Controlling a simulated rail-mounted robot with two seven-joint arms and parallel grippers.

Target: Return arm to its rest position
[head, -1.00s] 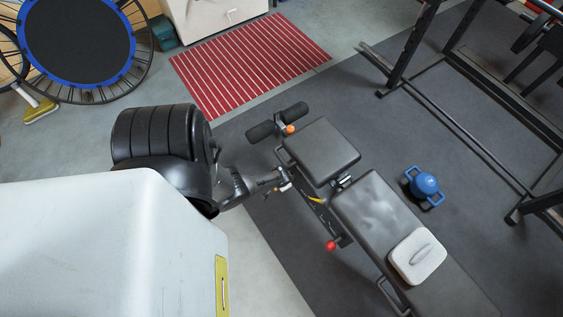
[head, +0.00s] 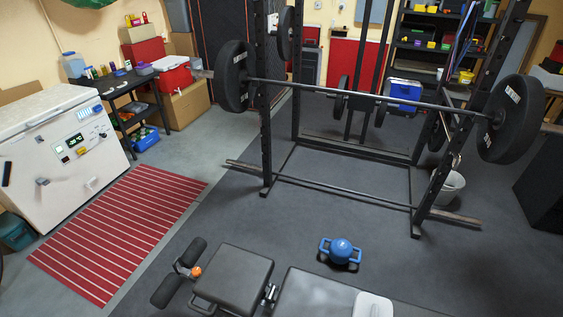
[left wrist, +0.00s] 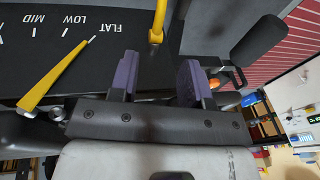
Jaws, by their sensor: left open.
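My left gripper (left wrist: 157,68) shows in the left wrist view with its two purple-padded fingers apart and nothing between them. It is close to a dark plate (left wrist: 25,65) marked FLAT, LOW and MID, with a yellow pointer (left wrist: 52,78) across it. A yellow rod (left wrist: 158,20) stands just beyond the fingertips; I cannot tell whether they touch. The black padded bench (head: 232,278) is at the bottom of the head view, cut off by the lower edge. My right gripper is not in view.
Behind the bench stands a squat rack (head: 266,150) with a loaded barbell (head: 370,97). A red striped rug (head: 120,230) and a white chest freezer (head: 60,150) are at left.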

